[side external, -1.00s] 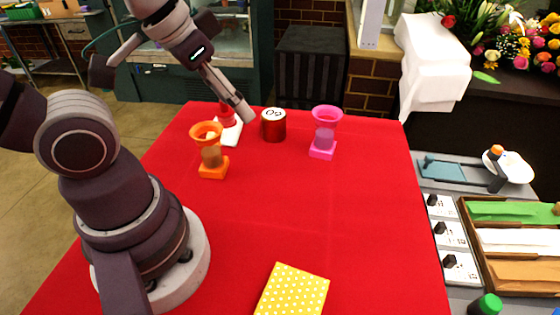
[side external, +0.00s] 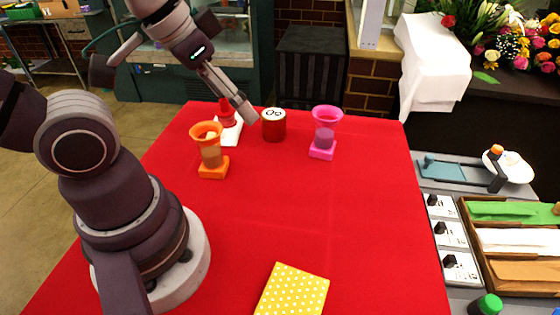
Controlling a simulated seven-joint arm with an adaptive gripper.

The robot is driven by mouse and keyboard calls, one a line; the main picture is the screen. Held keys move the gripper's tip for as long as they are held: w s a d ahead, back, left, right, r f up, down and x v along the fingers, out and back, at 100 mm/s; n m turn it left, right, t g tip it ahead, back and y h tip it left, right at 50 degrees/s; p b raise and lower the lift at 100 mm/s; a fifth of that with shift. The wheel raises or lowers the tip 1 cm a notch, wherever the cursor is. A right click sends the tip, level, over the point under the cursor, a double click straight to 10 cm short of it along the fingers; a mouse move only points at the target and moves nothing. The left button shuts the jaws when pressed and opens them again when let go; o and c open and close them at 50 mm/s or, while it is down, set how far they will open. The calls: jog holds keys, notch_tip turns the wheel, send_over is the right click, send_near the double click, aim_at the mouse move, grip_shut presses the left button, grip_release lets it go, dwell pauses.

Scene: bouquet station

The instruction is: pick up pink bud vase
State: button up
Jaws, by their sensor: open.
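The pink bud vase (side external: 325,133) stands upright on the red tablecloth toward the far right of the table. It has a flared rim, a see-through body and a square pink base. My gripper (side external: 251,118) is above the table to the left of the pink vase, close beside a red can (side external: 274,124) in the picture. I cannot tell whether it touches the can. The gripper is open and nothing shows between its fingers. The pink vase is fully in view.
An orange vase (side external: 211,151) stands left of the can. A red object (side external: 226,113) on a white cloth (side external: 229,132) is behind my gripper. A yellow dotted packet (side external: 292,291) lies at the near edge. The red tablecloth (side external: 330,215) is clear in the middle.

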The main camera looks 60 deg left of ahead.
jog(key=n+g+y, duration=0.1)
jog(key=n, duration=0.2)
send_over(328, 126)
jog(key=s+a, duration=0.1)
jog(key=s, duration=0.1)
notch_tip(328, 126, down, 7)
jog(key=x, duration=1)
jog(key=shift+w+a+f, duration=0.1)
jog(key=shift+f, duration=0.2)
jog(key=shift+c, duration=0.4)
jog(key=c, duration=1.2)
jog(key=shift+c, duration=0.2)
jog(key=shift+r, duration=0.1)
